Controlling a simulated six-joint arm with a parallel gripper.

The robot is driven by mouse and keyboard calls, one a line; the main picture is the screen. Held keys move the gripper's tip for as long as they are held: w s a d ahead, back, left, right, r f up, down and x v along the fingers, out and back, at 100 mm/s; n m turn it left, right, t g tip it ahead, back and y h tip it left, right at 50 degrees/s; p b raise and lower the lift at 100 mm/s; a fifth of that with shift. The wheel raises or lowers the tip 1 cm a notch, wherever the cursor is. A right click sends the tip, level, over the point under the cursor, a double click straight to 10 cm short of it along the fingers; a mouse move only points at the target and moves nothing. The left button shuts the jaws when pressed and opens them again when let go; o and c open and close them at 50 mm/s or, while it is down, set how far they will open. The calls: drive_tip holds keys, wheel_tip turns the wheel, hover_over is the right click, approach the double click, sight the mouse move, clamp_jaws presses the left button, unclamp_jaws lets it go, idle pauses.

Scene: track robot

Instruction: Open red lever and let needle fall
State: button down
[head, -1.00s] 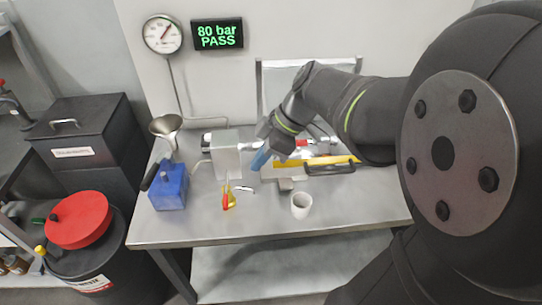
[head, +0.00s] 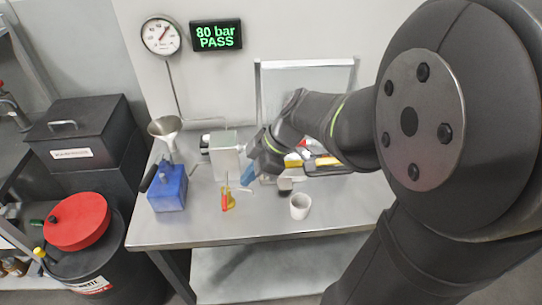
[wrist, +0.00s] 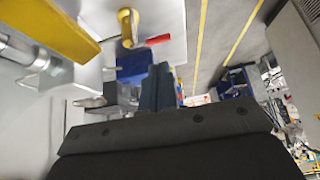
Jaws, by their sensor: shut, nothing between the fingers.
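The red lever (head: 225,204) sits on a small yellow valve (head: 230,199) near the front of the steel bench, right of the blue pump box. In the wrist view the red lever (wrist: 158,41) points right from the round yellow valve body (wrist: 126,22). The white gauge (head: 161,35) is on the wall, its needle pointing to the upper right. My gripper (head: 248,177), with blue fingertips, is just right of and slightly behind the lever, apart from it. In the wrist view my gripper (wrist: 158,86) has its fingers together and empty.
A green display (head: 216,35) reads "80 bar PASS". A blue box (head: 168,188) with a black handle and a metal funnel (head: 165,129) stand left. A metal block (head: 225,160) is behind the lever. A white cup (head: 300,206) stands at the front right. Bare bench lies in front.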

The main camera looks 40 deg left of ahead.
sight(225, 204)
drive_tip(key=x, duration=0.8)
drive_tip(key=shift+s+a+f, duration=0.15)
drive_tip(key=shift+f, duration=0.15)
drive_tip(key=shift+s+a+m+t+y, duration=0.15)
drive_tip(key=shift+s+m+t+y, duration=0.15)
drive_tip(key=shift+m, duration=0.3)
drive_tip(key=shift+s+a+m+t+y, duration=0.35)
drive_tip(key=shift+s+m+t, duration=0.25)
drive_tip(key=shift+m, duration=0.6)
drive_tip(key=a+m, duration=0.1)
drive_tip(key=s+a+m+t, duration=0.1)
drive_tip(key=a, duration=0.1)
drive_tip(key=a+m+t, duration=0.1)
drive_tip(key=a+m, duration=0.1)
drive_tip(key=shift+s+y, duration=0.3)
drive_tip(key=shift+y, duration=0.05)
drive_tip(key=shift+w, duration=0.15)
drive_tip(key=shift+w+d, duration=0.25)
drive_tip(key=shift+w, duration=0.35)
